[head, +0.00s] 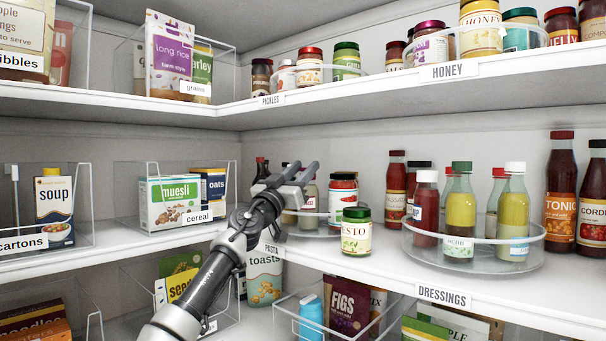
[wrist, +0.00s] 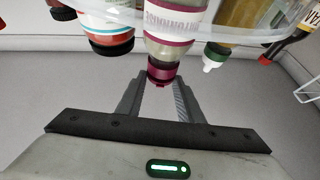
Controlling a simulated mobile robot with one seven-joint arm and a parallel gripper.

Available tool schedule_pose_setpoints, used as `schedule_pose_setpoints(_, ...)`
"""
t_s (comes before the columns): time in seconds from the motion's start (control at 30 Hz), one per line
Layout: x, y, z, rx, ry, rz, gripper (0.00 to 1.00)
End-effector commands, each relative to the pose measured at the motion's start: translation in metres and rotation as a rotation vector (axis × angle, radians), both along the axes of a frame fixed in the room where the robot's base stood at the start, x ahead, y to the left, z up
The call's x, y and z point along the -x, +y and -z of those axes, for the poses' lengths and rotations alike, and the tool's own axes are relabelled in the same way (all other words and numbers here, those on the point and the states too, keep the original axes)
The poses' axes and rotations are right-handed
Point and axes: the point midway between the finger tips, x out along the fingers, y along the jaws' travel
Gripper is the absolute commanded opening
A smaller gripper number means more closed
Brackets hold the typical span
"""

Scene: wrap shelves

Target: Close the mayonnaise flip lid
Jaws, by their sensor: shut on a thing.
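The mayonnaise bottle (wrist: 172,28) shows upside down in the wrist view, with a pale label and a maroon flip lid (wrist: 162,70). My gripper (wrist: 161,80) has one finger on each side of the lid and is shut on it. In the head view my gripper (head: 303,173) is at the pasta turntable on the middle shelf. It hides the top of a bottle (head: 309,195) there, which appears to be the same one. I cannot tell how far the lid is hinged open.
A red jar (wrist: 108,40) and a white-capped bottle (wrist: 215,50) flank the mayonnaise in the wrist view. A green-lidded pesto jar (head: 356,236) stands in front of the pasta turntable (head: 318,232). The dressings turntable (head: 530,255) holds several bottles at right.

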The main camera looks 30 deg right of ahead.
Motion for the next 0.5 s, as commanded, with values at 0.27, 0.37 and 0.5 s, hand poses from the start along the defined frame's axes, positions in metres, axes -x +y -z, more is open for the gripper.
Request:
schedule_pose_setpoints(0.27,-0.001,0.0001,0.0024,-0.002,0.002,-0.001,0.53)
schedule_pose_setpoints(0.37,-0.0007,0.0001,0.0019,-0.002,0.002,-0.001,0.53)
schedule_pose_setpoints(0.5,0.0,0.0022,0.0026,-0.002,0.001,-0.001,0.53)
